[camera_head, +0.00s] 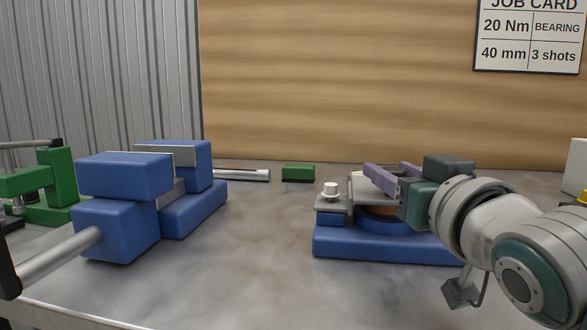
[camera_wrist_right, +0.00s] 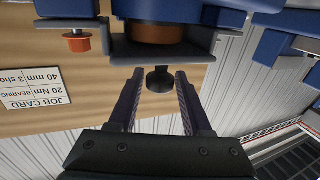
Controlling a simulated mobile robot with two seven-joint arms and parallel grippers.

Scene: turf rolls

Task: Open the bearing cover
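The bearing unit has a blue base (camera_head: 385,246) on the bench at the right, with a dark blue ring and an orange-brown part (camera_head: 378,210) above it. A light grey plate (camera_head: 372,188), which looks like the cover, lies over it, partly hidden by my right gripper (camera_head: 388,170). In the right wrist view a black knob (camera_wrist_right: 159,78) projects from the dark plate (camera_wrist_right: 190,46) by the brown bearing part (camera_wrist_right: 156,32). My right gripper's fingers (camera_wrist_right: 159,90) are open on either side of the knob, with gaps visible. My left gripper is not in view.
A blue vise (camera_head: 125,215) stands on the left, and a green press (camera_head: 55,185) at the far left. A green block (camera_head: 298,172) and a metal bar (camera_head: 245,174) lie at the back. A white knob (camera_head: 331,189) stands left of the cover. The middle bench is clear.

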